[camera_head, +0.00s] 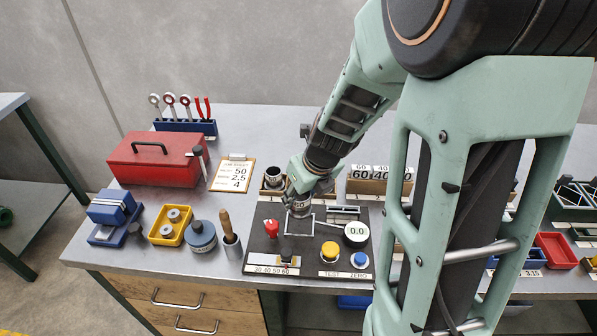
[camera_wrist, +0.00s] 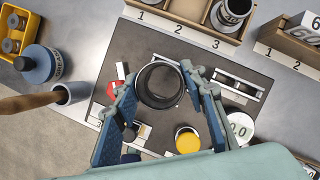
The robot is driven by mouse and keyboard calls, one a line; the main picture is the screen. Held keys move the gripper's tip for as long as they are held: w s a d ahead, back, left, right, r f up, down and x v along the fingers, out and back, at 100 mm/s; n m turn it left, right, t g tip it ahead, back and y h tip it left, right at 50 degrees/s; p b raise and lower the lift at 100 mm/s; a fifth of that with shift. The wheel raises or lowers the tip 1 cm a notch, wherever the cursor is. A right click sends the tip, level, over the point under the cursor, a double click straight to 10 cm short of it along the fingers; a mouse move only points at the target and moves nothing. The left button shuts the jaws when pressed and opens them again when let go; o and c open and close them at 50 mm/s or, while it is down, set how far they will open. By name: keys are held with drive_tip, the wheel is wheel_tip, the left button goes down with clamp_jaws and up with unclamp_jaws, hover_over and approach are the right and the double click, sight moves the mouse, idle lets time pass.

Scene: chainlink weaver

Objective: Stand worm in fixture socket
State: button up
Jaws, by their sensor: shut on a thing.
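My gripper (camera_head: 301,198) is over the dark fixture board (camera_head: 262,240), with its fingers on both sides of a short metallic cylinder (camera_head: 299,209), which I take to be the worm. In the wrist view my gripper (camera_wrist: 160,76) is shut on this cylinder, whose dark open ring (camera_wrist: 160,104) faces the camera and looks about upright. The cylinder covers the board below it, so the socket is hidden. I cannot tell whether the cylinder touches the board. A similar cylinder (camera_wrist: 235,8) stands in compartment 3 of a wooden tray (camera_wrist: 190,30).
The board carries a red knob (camera_head: 272,228), a yellow button (camera_head: 330,250), a blue button (camera_head: 360,260) and a round 0.0 display (camera_head: 356,234). A blue grease pot (camera_head: 201,238) and a brush in a cup (camera_head: 232,247) stand left of it. A red toolbox (camera_head: 150,160) is farther back.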

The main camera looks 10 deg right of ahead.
drive_tip(key=shift+f, duration=0.25)
wheel_tip(320, 180, down, 6)
drive_tip(key=b, duration=0.7)
drive_tip(key=shift+r+p, duration=0.3)
drive_tip(key=shift+p, duration=0.15)
drive_tip(key=shift+f, duration=0.1)
drive_tip(key=o, duration=1.5)
drive_tip(key=shift+c, duration=0.2)
drive_tip(key=shift+v, duration=3.8)
